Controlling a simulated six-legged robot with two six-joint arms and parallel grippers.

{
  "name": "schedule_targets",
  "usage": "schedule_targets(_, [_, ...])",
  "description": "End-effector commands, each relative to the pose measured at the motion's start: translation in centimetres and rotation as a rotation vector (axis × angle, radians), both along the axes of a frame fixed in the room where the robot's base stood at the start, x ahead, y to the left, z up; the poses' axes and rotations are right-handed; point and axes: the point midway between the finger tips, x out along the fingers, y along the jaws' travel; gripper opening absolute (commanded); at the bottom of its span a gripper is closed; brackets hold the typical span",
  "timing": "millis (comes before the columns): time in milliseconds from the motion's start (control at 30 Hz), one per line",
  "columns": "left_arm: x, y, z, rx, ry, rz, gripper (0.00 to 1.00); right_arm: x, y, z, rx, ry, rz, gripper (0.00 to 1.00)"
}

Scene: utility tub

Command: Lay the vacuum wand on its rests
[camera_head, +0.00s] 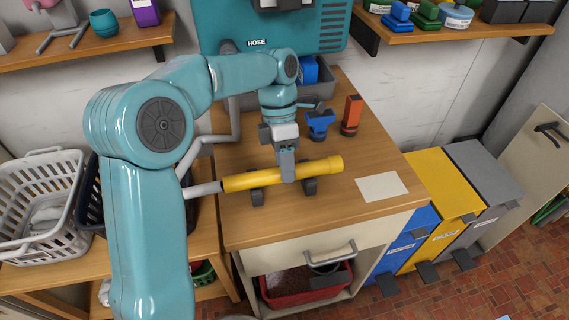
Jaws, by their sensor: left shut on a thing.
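The vacuum wand (240,181) is a yellow tube with a pale grey tube at its left end. It lies roughly level across the wooden counter. Two dark grey rests (257,197) (310,186) stand on the counter under its left and right parts. The wand is over both rests, but I cannot tell whether it touches them. My left gripper (288,174) points down and is shut on the wand between the rests. Its arm comes in from the left and hides part of the scene. My right gripper is not in view.
Behind the wand are a blue tool (319,124) and an orange block (351,115). A white sheet (381,187) lies at right on the counter (350,218). The teal hose unit (330,30) is on the wall. Blue, yellow (440,187) and grey bins stand right; a white basket (40,195) is left.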

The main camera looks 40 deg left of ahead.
Motion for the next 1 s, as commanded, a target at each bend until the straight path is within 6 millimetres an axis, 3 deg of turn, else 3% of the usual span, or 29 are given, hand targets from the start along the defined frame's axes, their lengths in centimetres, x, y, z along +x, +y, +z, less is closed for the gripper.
schedule_targets(200, [0.0, 0.0, 0.1, -0.001, -0.001, 0.000, 0.05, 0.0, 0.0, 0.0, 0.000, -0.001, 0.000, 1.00])
schedule_targets(233, [0.0, 0.0, 0.1, -0.001, -0.001, 0.000, 0.41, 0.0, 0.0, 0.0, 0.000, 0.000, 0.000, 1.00])
schedule_targets(300, [0.0, 0.0, 0.1, -0.001, -0.001, 0.000, 0.64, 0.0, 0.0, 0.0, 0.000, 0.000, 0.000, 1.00])
schedule_targets(667, [0.1, 0.1, 0.4, 0.000, -0.001, 0.000, 0.65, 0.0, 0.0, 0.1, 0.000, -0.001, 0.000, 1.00])
schedule_targets(767, [0.5, 0.5, 1.7, 0.001, -0.003, 0.001, 0.65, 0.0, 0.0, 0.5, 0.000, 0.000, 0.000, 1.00])
schedule_targets(1000, [2.2, 2.2, 7.6, 0.001, -0.003, 0.002, 0.65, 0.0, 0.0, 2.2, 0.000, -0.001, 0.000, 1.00])
